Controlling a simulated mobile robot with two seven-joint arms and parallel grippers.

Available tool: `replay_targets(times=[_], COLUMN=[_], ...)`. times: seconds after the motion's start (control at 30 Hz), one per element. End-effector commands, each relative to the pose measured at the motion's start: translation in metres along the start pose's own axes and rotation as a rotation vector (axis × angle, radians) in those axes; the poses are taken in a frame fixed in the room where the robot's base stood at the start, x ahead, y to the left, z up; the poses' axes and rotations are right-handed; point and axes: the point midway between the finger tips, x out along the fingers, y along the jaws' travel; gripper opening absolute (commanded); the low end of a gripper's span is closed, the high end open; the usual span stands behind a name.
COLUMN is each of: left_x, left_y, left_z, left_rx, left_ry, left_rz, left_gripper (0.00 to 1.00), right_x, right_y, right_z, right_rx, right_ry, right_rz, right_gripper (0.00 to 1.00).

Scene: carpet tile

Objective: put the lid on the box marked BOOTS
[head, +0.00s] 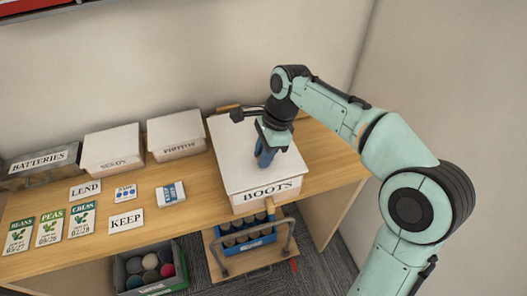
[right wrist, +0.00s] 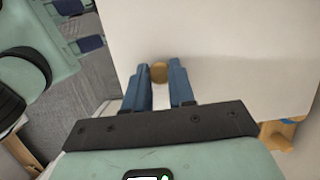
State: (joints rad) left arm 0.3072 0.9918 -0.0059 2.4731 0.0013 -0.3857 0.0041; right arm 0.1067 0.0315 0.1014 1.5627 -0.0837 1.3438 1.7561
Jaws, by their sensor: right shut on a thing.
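The white box marked BOOTS (head: 268,192) stands on the right part of the wooden table, its label facing front. A broad white lid (head: 236,148) lies over its top and roughly lines up with it; I cannot tell whether it is fully seated. My right gripper (head: 264,157) points down at the middle of the lid. In the right wrist view its blue fingers (right wrist: 160,88) are shut on the lid's round wooden knob (right wrist: 159,73), and the lid (right wrist: 230,40) fills much of the picture. The fingers hide the knob in the head view. My left gripper is not in view.
Seed packets (head: 50,226) and cards (head: 126,220) lie in front. A blue crate (head: 248,240) of dark cylinders sits below the table. A wall rises at right.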

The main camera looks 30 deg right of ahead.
Motion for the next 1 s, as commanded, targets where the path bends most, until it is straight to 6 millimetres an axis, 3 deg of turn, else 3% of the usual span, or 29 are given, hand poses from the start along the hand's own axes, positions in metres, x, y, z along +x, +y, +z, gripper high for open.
replay_targets(times=[1.0], left_x=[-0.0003], left_y=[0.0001], left_z=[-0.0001], left_rx=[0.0], left_ry=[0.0], left_rz=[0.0], left_gripper=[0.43], right_x=[0.0064], right_y=[-0.0002], right_z=[-0.0016], right_rx=[-0.001], right_ry=[0.0], right_rz=[0.0], right_gripper=[0.0])
